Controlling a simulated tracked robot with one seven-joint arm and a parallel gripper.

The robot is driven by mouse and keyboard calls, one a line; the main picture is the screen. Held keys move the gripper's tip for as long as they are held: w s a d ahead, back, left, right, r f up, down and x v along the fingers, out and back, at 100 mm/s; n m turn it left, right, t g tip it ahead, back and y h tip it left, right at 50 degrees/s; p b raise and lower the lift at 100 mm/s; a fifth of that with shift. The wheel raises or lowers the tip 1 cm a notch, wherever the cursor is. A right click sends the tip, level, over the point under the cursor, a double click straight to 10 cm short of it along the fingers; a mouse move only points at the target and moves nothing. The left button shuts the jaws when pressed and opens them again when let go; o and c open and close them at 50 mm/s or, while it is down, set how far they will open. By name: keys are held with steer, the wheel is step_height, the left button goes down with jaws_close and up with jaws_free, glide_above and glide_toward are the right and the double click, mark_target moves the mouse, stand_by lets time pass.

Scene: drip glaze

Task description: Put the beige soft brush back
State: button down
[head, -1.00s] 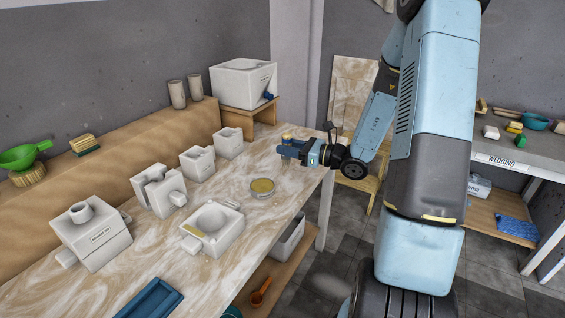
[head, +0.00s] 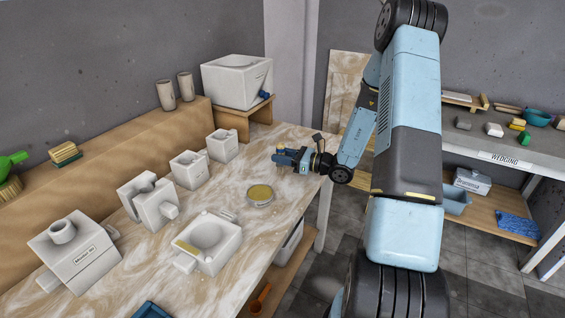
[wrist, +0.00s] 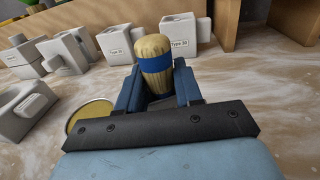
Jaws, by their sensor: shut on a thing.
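My gripper (head: 284,157) is low over the far right part of the marbled table. It is shut on a beige, rounded brush (wrist: 154,62) with a blue band, held upright between the dark blue jaws in the wrist view. In the head view only a small tan top of the brush (head: 281,147) shows above the jaws. The jaws hide its lower part, and I cannot tell whether it touches the table.
A round tin with yellow contents (head: 260,194) stands near the gripper. Several white plaster moulds (head: 148,202) line the table's left side. A large white box (head: 236,80) sits on a wooden stand behind. A green-and-tan brush (head: 65,153) lies on the raised ledge. Bare table (head: 262,158) surrounds the gripper.

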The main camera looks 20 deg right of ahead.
steer(key=shift+w+d+f, duration=0.1)
steer(key=shift+d+f, duration=0.05)
steer(key=shift+f, duration=0.7)
steer(key=shift+w+d+f, duration=0.1)
steer(key=shift+f, duration=0.75)
steer(key=shift+f, duration=0.1)
steer(key=c, duration=0.8)
jaws_free()
steer(key=shift+o, duration=0.2)
